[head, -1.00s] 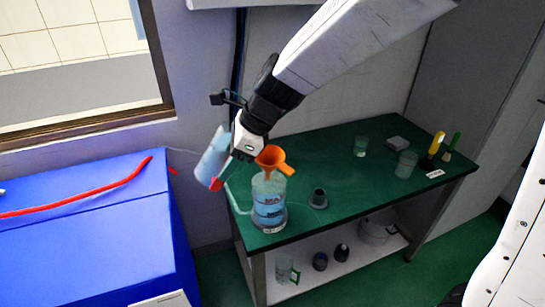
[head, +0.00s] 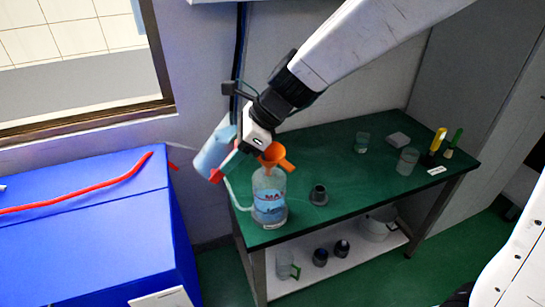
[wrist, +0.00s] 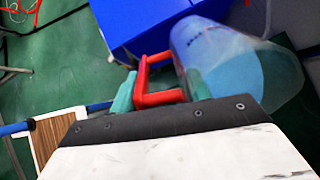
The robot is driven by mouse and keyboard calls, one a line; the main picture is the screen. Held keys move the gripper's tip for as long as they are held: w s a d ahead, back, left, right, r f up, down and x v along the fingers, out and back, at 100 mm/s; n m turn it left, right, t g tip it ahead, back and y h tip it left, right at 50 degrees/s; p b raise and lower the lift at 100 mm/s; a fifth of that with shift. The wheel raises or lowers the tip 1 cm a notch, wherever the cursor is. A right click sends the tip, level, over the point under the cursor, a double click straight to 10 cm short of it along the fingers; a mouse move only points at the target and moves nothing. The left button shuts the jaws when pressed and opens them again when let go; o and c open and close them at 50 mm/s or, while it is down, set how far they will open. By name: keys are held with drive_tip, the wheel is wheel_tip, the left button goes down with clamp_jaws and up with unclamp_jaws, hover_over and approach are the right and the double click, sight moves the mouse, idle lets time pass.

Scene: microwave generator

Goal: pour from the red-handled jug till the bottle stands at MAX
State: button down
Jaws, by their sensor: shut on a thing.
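The red-handled jug (head: 211,156) is a clear cylinder with blue liquid, held tilted to the left of the funnel. It also shows in the wrist view (wrist: 215,55). My gripper (wrist: 157,90) is shut on its red handle (wrist: 143,78); in the head view my gripper (head: 238,150) is up beside the funnel. The clear bottle (head: 268,188) stands upright on the green table with an orange funnel (head: 274,156) in its mouth.
A blue cabinet (head: 90,240) with a red hose stands left. A lower shelf holds a jug and dark pieces.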

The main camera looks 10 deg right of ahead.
drive_tip(key=shift+d+f+y+p, duration=0.15)
drive_tip(key=shift+f+y+p, duration=0.1)
drive_tip(key=shift+y+p, duration=0.7)
idle(0.5)
